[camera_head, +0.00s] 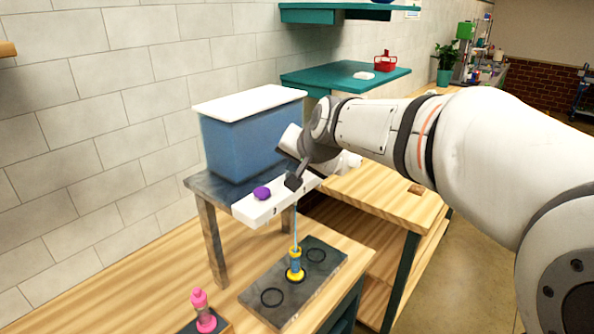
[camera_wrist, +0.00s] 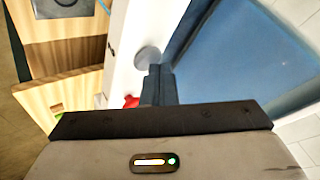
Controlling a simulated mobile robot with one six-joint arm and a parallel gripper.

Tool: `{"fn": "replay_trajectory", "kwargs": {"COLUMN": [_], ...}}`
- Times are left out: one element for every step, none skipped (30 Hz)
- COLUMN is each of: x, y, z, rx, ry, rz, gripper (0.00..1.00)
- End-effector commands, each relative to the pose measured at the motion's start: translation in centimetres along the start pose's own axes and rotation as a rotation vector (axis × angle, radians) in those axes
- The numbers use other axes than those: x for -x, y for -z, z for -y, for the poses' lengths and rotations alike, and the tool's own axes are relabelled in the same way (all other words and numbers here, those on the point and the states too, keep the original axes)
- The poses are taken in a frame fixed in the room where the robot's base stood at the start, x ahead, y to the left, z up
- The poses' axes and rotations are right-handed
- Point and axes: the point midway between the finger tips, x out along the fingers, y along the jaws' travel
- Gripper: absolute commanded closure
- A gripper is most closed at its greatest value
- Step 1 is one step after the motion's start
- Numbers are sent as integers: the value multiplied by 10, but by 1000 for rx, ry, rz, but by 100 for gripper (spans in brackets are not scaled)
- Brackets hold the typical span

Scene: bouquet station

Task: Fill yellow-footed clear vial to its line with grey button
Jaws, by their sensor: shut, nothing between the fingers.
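The yellow-footed vial (camera_head: 296,266) stands upright on a dark plate (camera_head: 322,258), with blue showing in its body and yellow near its top. A thin pale line, like a stream, runs down to it from the white bar (camera_head: 250,210). Its fill line is too small to read. My gripper (camera_head: 294,182) is shut and empty, pointing down at the bar. In the wrist view, my fingertips (camera_wrist: 158,82) are right beside the round grey button (camera_wrist: 147,57); I cannot tell whether they touch it. The grey button is hidden in the head view.
A purple button (camera_head: 262,193) sits on the bar. A blue tank (camera_head: 250,140) with a white lid stands behind. A pink bottle-like vial (camera_head: 203,312) stands at front left. Empty rings mark the plate. A red object (camera_wrist: 131,101) shows near my fingers.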

Motion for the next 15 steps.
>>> {"fn": "replay_trajectory", "kwargs": {"x": [0,0,1,2,2,4,5,7,8,10,11,12,13,14,14], "y": [-1,0,0,1,2,3,4,5,6,7,8,9,9,10,10], "z": [0,0,0,1,2,3,4,5,6,8,8,9,10,10,10], "rx": [0,0,0,0,0,0,0,0,0,0,0,0,0,0,0], "ry": [-1,-1,-1,-1,-1,-1,-1,-1,-1,-1,-1,-1,-1,-1,-1], "rz": [2,2,2,2,2,2,1,1,1,1,1,1,1,1,1], "gripper": [100,100,100,100,100,100,100,100,100,100,100,100,100,100,100]}}
